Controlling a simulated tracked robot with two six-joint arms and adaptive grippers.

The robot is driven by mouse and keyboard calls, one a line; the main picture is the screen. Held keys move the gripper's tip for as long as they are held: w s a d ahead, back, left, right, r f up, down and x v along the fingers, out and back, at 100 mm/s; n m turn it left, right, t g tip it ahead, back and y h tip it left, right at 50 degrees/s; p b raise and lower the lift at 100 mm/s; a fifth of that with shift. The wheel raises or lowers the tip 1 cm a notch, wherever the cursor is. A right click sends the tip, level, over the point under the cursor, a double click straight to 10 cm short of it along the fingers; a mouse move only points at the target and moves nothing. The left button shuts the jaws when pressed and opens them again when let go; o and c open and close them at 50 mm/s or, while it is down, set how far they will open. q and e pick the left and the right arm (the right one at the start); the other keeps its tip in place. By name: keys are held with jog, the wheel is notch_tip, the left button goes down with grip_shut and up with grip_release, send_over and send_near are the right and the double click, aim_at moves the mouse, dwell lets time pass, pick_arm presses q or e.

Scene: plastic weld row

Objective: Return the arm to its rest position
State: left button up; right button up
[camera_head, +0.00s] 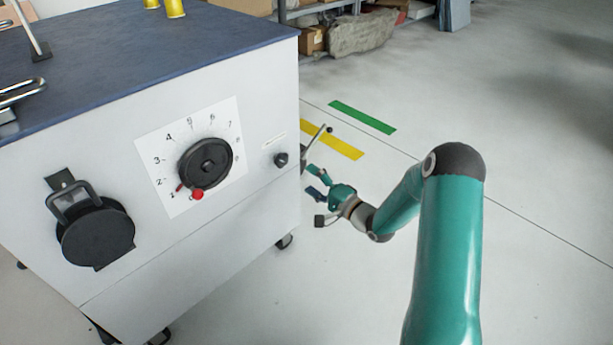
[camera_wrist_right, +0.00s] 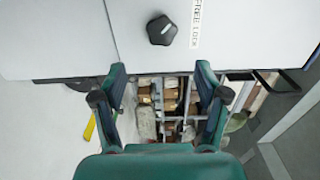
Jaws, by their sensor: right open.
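My right arm (camera_head: 447,250), teal with dark joints, reaches in from the lower right of the head view. Its gripper (camera_head: 316,181) is beside the right edge of the white cabinet (camera_head: 240,225). In the right wrist view the two fingers of the gripper (camera_wrist_right: 162,85) are spread apart with nothing between them. A black knob (camera_wrist_right: 162,30) on the white panel shows just beyond the fingertips; the same knob (camera_head: 281,160) is on the cabinet front in the head view. My left gripper is not in view.
The cabinet front carries a numbered dial (camera_head: 205,162) with a red knob (camera_head: 198,195) and a black handle (camera_head: 95,235). A lever with a dark ball tip (camera_head: 329,129) stands out at the cabinet's right side. Shelves with boxes (camera_head: 312,40) are at the back. Open floor lies to the right.

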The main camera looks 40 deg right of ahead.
jog(key=w+a+f+n+g+y, duration=0.1)
jog(key=w+a+y, duration=0.1)
jog(key=a, duration=0.5)
jog(key=w+a+y, duration=0.2)
jog(key=a, duration=0.6)
jog(key=s+a+f+n+g, duration=0.2)
jog(key=s+a+f+g, duration=0.15)
jog(key=a+f, duration=0.5)
jog(key=s+a+f+n+g, duration=0.5)
jog(key=s+a+f+g, duration=0.3)
jog(key=s, duration=0.4)
jog(key=s+f+n+g+h, duration=0.1)
jog(key=s+f+n+g, duration=0.15)
jog(key=s, duration=0.45)
jog(key=s+f+n+g, duration=0.2)
jog(key=s+n, duration=0.2)
jog(key=s, duration=0.3)
notch_tip(320, 180, up, 33)
jog(key=p, duration=3.3)
jog(key=shift+w+a+n, duration=0.35)
jog(key=shift+a, duration=0.1)
